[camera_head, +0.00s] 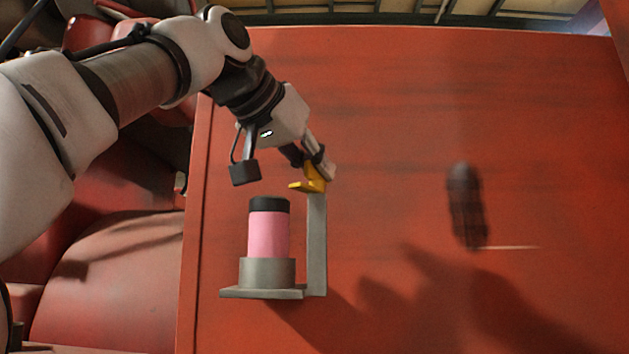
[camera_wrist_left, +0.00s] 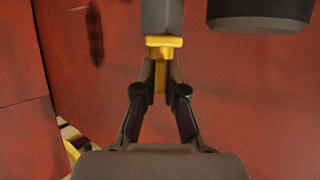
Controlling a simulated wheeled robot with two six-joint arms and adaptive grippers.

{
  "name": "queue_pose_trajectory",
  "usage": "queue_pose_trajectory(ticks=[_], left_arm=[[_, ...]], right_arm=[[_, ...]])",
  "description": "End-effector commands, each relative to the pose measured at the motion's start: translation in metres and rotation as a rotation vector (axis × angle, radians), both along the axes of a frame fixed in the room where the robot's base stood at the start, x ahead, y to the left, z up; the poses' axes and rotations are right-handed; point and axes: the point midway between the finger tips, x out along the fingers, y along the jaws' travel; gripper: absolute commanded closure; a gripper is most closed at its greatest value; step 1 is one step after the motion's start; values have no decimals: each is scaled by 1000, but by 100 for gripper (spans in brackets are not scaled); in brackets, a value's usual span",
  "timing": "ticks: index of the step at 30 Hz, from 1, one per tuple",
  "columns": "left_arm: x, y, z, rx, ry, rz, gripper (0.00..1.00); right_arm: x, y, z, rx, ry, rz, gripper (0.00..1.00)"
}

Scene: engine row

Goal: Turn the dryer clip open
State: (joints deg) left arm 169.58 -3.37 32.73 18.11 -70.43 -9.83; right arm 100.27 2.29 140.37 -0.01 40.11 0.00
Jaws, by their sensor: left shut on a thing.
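The yellow clip (camera_head: 312,180) sits at the top of the grey upright of a bracket (camera_head: 316,250). Its short tab points left, just above the right side of a pink dryer cylinder (camera_head: 268,234) with a black cap. The cylinder stands upright in the bracket's grey cup. My left gripper (camera_head: 324,166) is shut on the clip from above. In the left wrist view, the fingertips (camera_wrist_left: 160,70) close around the clip's yellow stem (camera_wrist_left: 164,46); the black cap (camera_wrist_left: 260,12) shows at upper right. The exact finger contact is partly hidden. My right gripper is out of view.
The bracket is fixed against a broad red panel (camera_head: 400,90). A dark oblong piece (camera_head: 465,205) is on the panel to the right, well apart from the bracket. Rounded red machinery (camera_head: 105,285) lies beyond the panel's left edge. The space right of the bracket is clear.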

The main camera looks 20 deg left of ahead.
Motion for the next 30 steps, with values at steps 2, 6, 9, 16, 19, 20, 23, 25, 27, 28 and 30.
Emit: queue_pose_trajectory(ticks=[2,6,9,16,19,20,23,25,27,28,30], left_arm=[[-1,-2,2,2,-10,72,100],[-1,-1,4,1,-11,204,100],[0,-1,5,1,-11,293,100],[0,0,6,-1,-9,462,100],[0,-1,5,-1,-9,515,100],[0,0,5,-1,-10,528,100],[0,0,5,-1,-10,563,100],[-1,0,4,-3,-11,580,100],[-1,0,3,-2,-10,593,100],[-1,0,3,-2,-10,596,100],[-1,0,3,-3,-9,602,100]], right_arm=[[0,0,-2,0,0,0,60],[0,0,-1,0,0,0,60],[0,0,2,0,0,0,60],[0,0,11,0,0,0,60],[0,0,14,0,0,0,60],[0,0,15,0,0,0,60],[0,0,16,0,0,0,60],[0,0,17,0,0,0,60],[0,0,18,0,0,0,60],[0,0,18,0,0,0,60],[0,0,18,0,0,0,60]])
